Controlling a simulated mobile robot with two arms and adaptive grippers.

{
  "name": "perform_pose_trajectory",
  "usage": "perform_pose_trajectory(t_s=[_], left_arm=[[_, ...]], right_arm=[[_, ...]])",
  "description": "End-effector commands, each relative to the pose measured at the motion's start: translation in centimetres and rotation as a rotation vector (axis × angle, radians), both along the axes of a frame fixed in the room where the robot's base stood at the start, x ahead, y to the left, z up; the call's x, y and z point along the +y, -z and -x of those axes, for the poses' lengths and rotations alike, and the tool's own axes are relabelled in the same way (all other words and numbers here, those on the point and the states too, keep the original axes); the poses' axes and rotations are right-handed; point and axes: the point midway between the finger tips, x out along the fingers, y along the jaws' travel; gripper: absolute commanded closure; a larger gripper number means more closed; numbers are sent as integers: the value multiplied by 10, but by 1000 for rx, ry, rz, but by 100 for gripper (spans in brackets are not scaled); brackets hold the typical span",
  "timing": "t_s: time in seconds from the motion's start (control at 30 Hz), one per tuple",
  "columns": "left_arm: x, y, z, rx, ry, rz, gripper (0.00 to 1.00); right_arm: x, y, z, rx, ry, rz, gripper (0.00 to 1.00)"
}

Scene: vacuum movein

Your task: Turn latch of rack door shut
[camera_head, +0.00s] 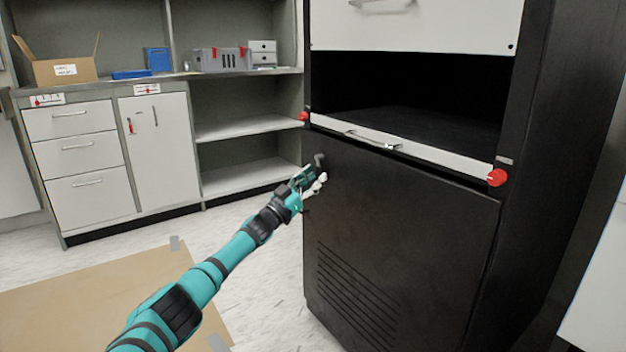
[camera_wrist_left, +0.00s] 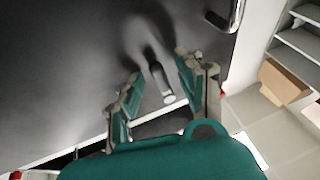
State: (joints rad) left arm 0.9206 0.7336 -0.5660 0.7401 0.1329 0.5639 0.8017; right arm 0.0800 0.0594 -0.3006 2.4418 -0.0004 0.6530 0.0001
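The black rack door (camera_head: 400,235) fills the lower front of the rack and looks closed. A small dark latch (camera_head: 319,159) sits near its upper left corner. In the left wrist view the latch (camera_wrist_left: 158,77) sticks out from the black panel, with a pale end. My left gripper (camera_head: 318,172) is at the latch. In the left wrist view its two fingers (camera_wrist_left: 158,66) are spread, one on each side of the latch, with gaps showing. I cannot tell how close the fingertips are to the panel. My right gripper is not in view.
A white strip with a metal handle (camera_head: 372,141) and red knobs (camera_head: 497,177) runs above the door. An open dark bay (camera_head: 410,95) lies above it. Shelves and a drawer cabinet (camera_head: 75,150) stand left. A cardboard sheet (camera_head: 90,295) lies on the floor.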

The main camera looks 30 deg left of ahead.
Motion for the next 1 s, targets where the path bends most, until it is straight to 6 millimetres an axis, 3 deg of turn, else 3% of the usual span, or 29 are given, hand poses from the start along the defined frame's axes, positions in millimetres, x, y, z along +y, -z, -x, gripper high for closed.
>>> perform_pose_trajectory(t_s=[0.37,1.0], left_arm=[[2,5,9,1,1,0,63],[17,41,99,2,0,1,63]], right_arm=[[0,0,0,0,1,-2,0],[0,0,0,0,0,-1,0]])
